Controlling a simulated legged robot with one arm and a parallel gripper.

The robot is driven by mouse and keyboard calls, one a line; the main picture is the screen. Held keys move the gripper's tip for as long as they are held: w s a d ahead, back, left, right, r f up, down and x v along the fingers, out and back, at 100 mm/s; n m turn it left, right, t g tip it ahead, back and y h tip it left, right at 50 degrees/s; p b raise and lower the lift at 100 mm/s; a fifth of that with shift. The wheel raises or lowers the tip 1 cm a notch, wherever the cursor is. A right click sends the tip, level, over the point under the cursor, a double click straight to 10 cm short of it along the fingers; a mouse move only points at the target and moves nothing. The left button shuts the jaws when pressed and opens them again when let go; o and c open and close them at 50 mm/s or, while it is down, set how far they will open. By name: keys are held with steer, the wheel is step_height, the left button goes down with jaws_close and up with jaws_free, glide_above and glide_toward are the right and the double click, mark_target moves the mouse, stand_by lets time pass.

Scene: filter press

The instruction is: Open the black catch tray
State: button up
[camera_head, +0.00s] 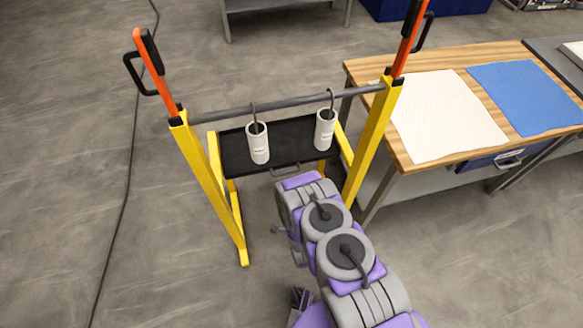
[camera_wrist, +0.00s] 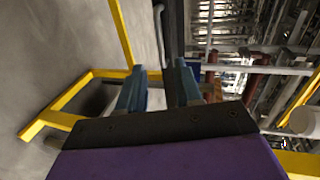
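The black catch tray (camera_head: 290,140) lies level between the yellow uprights of the stand, below a grey crossbar. Its grey handle (camera_head: 284,171) is on the near edge, partly hidden by my arm's end. In the wrist view the tray (camera_wrist: 173,30) shows as a dark upright band with the pale handle (camera_wrist: 158,32) along its left side. My gripper (camera_wrist: 159,68) has its two blue-grey fingers apart, with the handle and tray edge ahead, roughly between the tips. I see no contact. In the head view my fingers are hidden behind the wrist.
Two white cylinders (camera_head: 258,146) (camera_head: 325,129) hang by hooks from the crossbar (camera_head: 285,104) over the tray. Yellow posts (camera_head: 212,190) (camera_head: 368,140) flank it. A wooden bench (camera_head: 445,152) with white and blue cloths stands right. A cable (camera_head: 130,150) runs along open floor left.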

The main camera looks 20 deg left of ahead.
steer(key=f, duration=0.1)
steer(key=b, duration=0.5)
glide_toward(284, 173)
steer(key=f+x, duration=0.1)
steer(key=x, duration=0.8)
steer(key=shift+w+a+f+t, duration=0.1)
steer(key=shift+w+a+t, duration=0.35)
steer(key=shift+w, duration=0.1)
steer(key=shift+y, duration=0.3)
steer(key=shift+d, duration=0.1)
steer(key=shift+d, duration=0.1)
steer(key=shift+c, duration=1.1)
jaws_close()
steer(key=shift+s, duration=0.1)
